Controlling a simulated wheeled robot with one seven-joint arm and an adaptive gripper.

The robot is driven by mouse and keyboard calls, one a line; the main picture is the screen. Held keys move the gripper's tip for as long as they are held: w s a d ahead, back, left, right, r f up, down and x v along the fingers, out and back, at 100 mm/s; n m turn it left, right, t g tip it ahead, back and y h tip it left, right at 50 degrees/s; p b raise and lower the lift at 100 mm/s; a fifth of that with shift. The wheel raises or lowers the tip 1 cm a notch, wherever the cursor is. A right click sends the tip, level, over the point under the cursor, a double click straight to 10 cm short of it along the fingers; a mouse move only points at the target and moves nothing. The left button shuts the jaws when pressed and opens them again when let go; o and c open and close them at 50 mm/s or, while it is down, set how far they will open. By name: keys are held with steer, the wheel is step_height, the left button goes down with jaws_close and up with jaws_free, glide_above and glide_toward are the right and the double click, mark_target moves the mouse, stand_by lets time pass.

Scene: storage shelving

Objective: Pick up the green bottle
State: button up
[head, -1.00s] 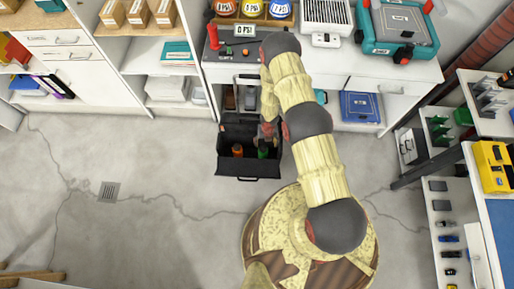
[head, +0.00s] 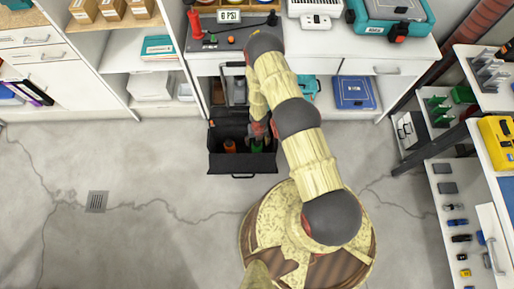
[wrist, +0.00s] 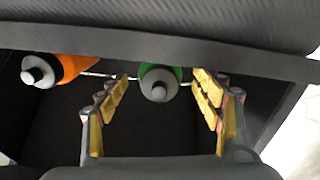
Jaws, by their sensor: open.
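The green bottle (wrist: 159,82) stands in a black open case, its grey cap facing the wrist camera. In the head view the green bottle (head: 257,146) shows just below my gripper (head: 259,131). In the wrist view my gripper (wrist: 160,112) is open, with yellow-padded fingers to the left and right of the bottle. The fingers look apart from the bottle; their height against it is hard to tell. The black case (head: 243,164) stands on the floor before the workbench.
An orange bottle (wrist: 70,68) stands in the same case, left of the green one; it also shows in the head view (head: 230,146). The case's dark rim (wrist: 160,42) crosses the wrist view above the bottles. Open floor (head: 150,170) lies left of the case.

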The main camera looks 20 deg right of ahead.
step_height(320, 180, down, 5)
steer(key=b, duration=0.2)
steer(key=shift+b, duration=0.35)
steer(key=c, duration=0.3)
steer(key=shift+s, duration=0.1)
steer(key=c, duration=1.2)
